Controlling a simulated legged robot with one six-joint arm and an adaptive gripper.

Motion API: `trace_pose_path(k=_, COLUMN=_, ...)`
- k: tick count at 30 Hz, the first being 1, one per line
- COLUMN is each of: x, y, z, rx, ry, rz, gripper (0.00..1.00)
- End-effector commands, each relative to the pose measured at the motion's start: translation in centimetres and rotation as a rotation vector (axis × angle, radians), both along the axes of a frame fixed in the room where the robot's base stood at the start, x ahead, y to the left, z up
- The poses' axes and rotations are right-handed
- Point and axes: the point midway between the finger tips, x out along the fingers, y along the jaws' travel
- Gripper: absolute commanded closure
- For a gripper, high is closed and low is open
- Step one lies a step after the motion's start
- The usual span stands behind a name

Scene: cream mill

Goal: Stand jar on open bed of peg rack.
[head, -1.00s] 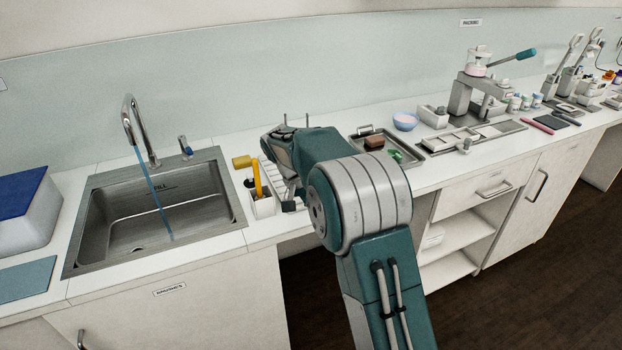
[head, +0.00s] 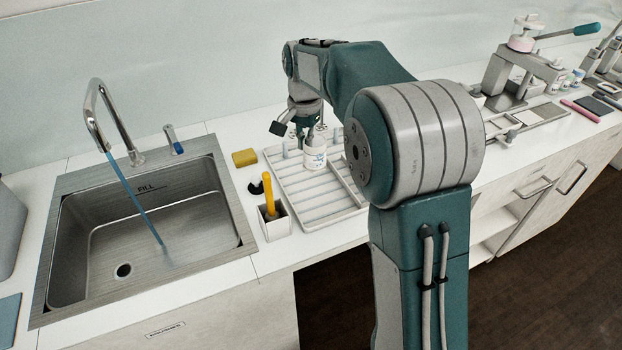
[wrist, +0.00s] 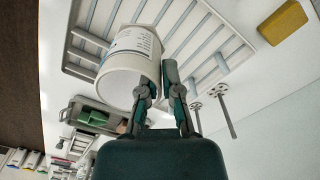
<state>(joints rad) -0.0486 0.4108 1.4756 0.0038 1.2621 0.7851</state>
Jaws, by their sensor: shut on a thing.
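A white jar (head: 315,160) with a printed label is in my gripper (head: 309,130), which points down over the peg rack (head: 345,212). The rack is a pale, slatted tray on the counter, with its slatted bed bare toward the front and upright pegs toward the back. In the wrist view my gripper (wrist: 160,88) is shut on the jar's wall near its rim, and the jar (wrist: 125,80) shows its open mouth. The rack (wrist: 215,60) lies beyond it. The jar is upright above the rear part of the bed; I cannot tell whether it touches the slats.
Left of the rack stand a white holder (head: 274,228) with a yellow-handled tool and a yellow sponge (head: 245,157). The sink (head: 145,215) with running tap is further left. A metal tray (wrist: 95,116) with a green item lies on the rack's other side.

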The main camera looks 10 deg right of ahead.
Motion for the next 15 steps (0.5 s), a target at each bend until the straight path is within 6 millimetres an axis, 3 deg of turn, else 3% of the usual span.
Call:
trace_pose_path(k=6, x=0.0, y=-0.6, z=-4.3, rx=0.005, ry=0.006, rz=-0.001, gripper=1.00)
trace_pose_path(k=15, x=0.0, y=-0.4, z=-7.4, rx=0.003, ry=0.004, rz=0.000, gripper=1.00)
